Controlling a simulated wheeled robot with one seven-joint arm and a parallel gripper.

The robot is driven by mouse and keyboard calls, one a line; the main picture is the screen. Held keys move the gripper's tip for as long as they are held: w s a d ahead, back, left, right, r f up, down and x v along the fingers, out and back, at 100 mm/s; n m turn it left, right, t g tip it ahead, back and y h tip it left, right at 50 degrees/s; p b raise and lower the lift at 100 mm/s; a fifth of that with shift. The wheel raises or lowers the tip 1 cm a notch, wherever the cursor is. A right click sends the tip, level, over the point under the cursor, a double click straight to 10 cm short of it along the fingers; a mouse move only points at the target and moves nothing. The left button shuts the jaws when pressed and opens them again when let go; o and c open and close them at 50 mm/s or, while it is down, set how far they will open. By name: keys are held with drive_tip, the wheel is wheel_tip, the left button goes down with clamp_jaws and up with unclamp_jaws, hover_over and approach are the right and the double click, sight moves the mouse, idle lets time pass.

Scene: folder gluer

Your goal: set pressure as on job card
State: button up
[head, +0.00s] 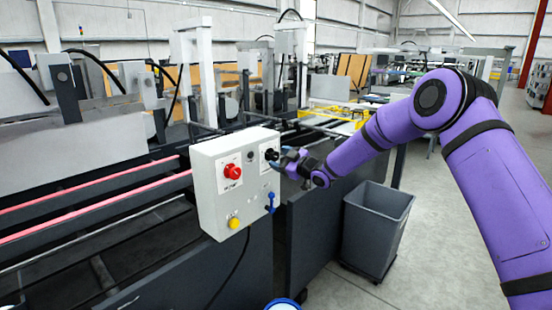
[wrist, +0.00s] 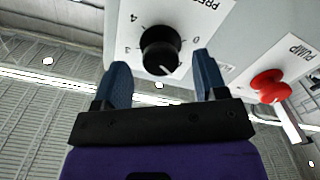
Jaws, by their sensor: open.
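The black pressure knob (wrist: 160,48) sits on a white label plate (wrist: 200,17) reading "PRES", cut off by the frame. The digits 4, 3 and 0 show around it, turned over in the wrist view. Its white pointer mark faces down and slightly right there; the digit it points at is not visible. My gripper (wrist: 162,62) is open, with its blue fingers on either side of the knob; I cannot tell whether they touch it. In the head view the gripper (head: 284,160) is at the right of the control box (head: 209,193), beside the knob (head: 271,154). No job card is readable.
A red knob (head: 232,171), labelled PUMP in the wrist view (wrist: 270,87), is left of the pressure knob in the head view. A yellow button (head: 234,223) and blue lever (head: 270,203) are lower. A grey bin (head: 373,232) stands at right, with open floor beyond.

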drive_tip(key=v, duration=0.8)
drive_tip(key=s+d+r+m+t+h, duration=0.1)
drive_tip(key=s+d+r+m+h, duration=0.35)
drive_tip(key=d+r+h, duration=0.4)
drive_tip(key=s+d+r+m+h, duration=0.45)
drive_tip(key=s+d+r, duration=0.6)
drive_tip(key=s, duration=0.35)
drive_tip(key=s+d+m+g, duration=0.2)
drive_tip(key=s+d, duration=0.1)
drive_tip(key=s, duration=0.8)
drive_tip(key=s+d+f+m+g, duration=0.1)
drive_tip(key=s+d+m+g, duration=0.1)
drive_tip(key=s, duration=0.9)
drive_tip(key=s+d+f+m+g+h, duration=0.1)
drive_tip(key=s+d+m+g, duration=0.1)
drive_tip(key=s, duration=0.9)
drive_tip(key=shift+s+d+f+m+g, duration=0.15)
drive_tip(key=shift+s+d+m+g, duration=0.2)
drive_tip(key=shift+d+m, duration=0.45)
